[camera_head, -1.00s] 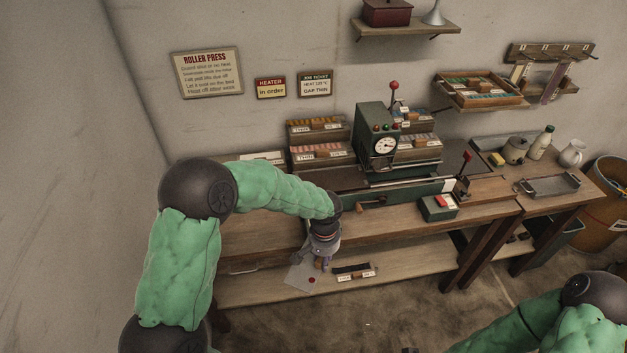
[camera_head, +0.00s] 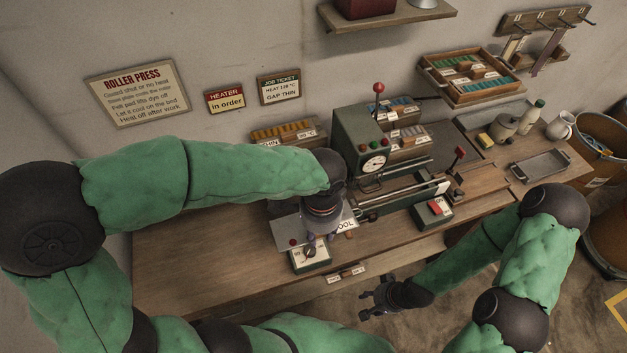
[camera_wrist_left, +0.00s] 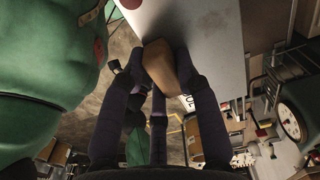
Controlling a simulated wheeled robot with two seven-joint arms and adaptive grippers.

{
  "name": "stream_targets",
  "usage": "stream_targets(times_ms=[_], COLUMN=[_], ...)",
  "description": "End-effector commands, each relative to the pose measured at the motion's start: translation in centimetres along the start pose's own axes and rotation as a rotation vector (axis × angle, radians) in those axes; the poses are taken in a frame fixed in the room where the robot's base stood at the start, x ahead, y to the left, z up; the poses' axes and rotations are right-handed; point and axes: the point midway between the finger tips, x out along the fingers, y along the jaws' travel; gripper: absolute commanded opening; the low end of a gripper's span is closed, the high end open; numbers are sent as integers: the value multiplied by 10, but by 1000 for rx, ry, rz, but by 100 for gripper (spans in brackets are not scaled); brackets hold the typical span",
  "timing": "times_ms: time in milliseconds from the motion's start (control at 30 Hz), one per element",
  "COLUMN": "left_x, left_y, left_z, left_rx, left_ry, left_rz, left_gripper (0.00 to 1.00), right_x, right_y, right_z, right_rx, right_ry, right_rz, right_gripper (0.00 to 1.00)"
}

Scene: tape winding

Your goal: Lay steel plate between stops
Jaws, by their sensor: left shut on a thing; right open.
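The steel plate (camera_head: 284,229) is a flat grey sheet with a red dot and a label reading partly "OOL". My left gripper (camera_head: 322,238) holds it above the front of the bench, left of the press bed. In the left wrist view the fingers close on a brown wooden handle (camera_wrist_left: 161,63) at the edge of the plate (camera_wrist_left: 207,30). The press (camera_head: 362,140) has a green housing with a dial, and a long bed (camera_head: 395,203) with rails. I cannot make out the stops. My right gripper (camera_head: 380,297) is open and empty in front of the bench.
A control box with a black knob (camera_head: 310,255) sits just below the plate. A switch box with a red button (camera_head: 434,209) stands before the bed. The bench's left half (camera_head: 190,260) is bare. A metal tray (camera_head: 540,168) lies on the right-hand table.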

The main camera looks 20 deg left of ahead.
Motion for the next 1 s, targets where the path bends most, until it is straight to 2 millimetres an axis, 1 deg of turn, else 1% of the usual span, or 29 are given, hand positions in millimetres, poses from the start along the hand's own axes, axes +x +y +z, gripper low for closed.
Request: stream_targets(times_ms=[67, 167, 533, 600, 733, 833, 1000], left_x=[0, 7, 43, 56, 75, 84, 90], left_y=[-2, -16, -90, -98, -113, -120, -126], left_z=[0, -3, -22, -24, -28, -30, -32], left_rx=[14, 15, 13, 13, 15, 16, 15], left_ry=[1, 0, 0, -2, -1, 1, 2], left_rz=[0, 1, 0, 1, 1, -1, -2], left_gripper=[0, 0, 0, 0, 0, 0, 0], right_x=[0, 2, 12, 15, 18, 20, 20], right_y=[0, 1, 4, 5, 7, 7, 7], right_z=[1, 1, 0, 0, 0, 0, 0], right_rx=[1, 1, 1, 1, 0, 0, 0], right_ry=[-2, -3, -2, -2, -2, -2, -2], right_rz=[0, 0, 0, 0, 0, 0, 0], right_gripper=[46, 46, 46, 46, 46, 46, 46])
